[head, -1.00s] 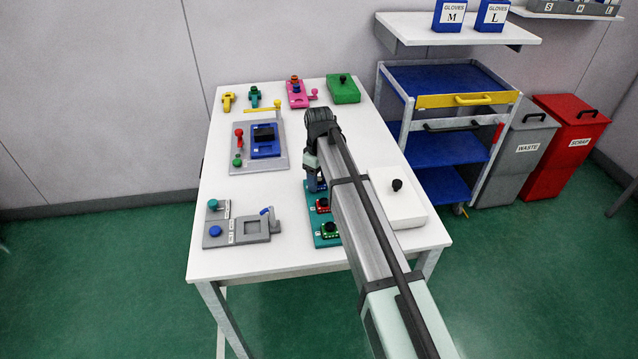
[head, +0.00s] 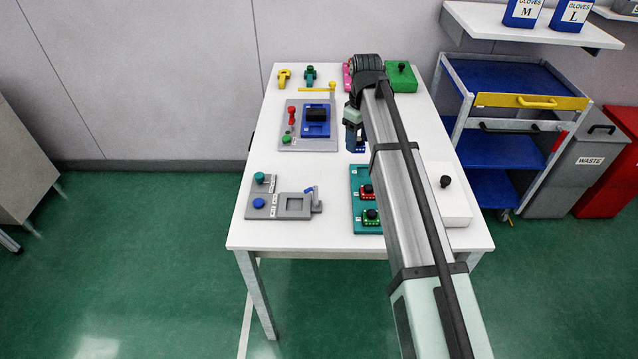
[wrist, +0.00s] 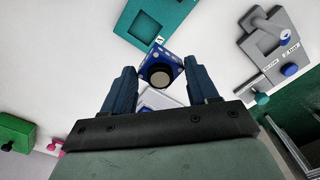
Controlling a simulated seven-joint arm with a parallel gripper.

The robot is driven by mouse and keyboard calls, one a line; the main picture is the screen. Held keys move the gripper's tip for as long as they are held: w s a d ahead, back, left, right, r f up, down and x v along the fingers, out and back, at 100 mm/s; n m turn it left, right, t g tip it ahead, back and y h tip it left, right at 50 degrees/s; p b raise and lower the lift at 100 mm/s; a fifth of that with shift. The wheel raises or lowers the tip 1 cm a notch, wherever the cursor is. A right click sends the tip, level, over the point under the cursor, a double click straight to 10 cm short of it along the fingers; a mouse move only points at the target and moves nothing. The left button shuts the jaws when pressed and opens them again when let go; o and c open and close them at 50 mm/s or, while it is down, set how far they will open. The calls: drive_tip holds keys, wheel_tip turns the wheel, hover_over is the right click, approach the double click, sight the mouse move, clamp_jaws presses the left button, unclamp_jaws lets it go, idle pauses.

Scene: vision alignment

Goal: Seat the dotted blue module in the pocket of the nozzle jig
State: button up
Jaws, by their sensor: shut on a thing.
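My gripper (wrist: 162,88) is shut on the dotted blue module (wrist: 153,58), which has white dots and a dark round knob. In the head view the module (head: 356,147) hangs below my gripper (head: 353,122), clear of the teal tray. A grey jig (head: 252,207) with an empty square pocket lies at the table's front left. It also shows at the upper right of the wrist view (wrist: 249,45). It has a lever beside the pocket, blue and green knobs, and labels too small to read, so I cannot confirm it is the nozzle jig.
The teal tray (head: 356,190) holds a red and a green module; its far pocket shows empty in the wrist view (wrist: 150,38). A grey plate (head: 288,143) with a blue fixture stands behind the jig. A white box (head: 455,207) stands right. White table is clear between jig and tray.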

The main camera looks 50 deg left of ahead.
drive_tip(key=s+a+n, duration=0.1)
drive_tip(key=s+a, duration=0.2)
drive_tip(key=s, duration=0.7)
drive_tip(key=s+a+n, duration=0.2)
drive_tip(key=s, duration=0.7)
drive_tip(key=shift+s+d+f+m, duration=0.35)
drive_tip(key=shift+f+m, duration=0.2)
drive_tip(key=shift+f, duration=1.1)
drive_tip(key=shift+s+d+f+m, duration=0.25)
drive_tip(key=shift+s+f+m, duration=0.25)
drive_tip(key=shift+f, duration=1.1)
drive_tip(key=shift+s+d+f+m, duration=0.3)
drive_tip(key=shift+f+m, duration=0.35)
drive_tip(key=shift+f, duration=1)
drive_tip(key=shift+f, duration=0.1)
drive_tip(key=o, duration=1.1)
drive_tip(key=shift+c, duration=0.2)
wheel_tip(320, 180, up, 12)
drive_tip(key=shift+w, duration=0.1)
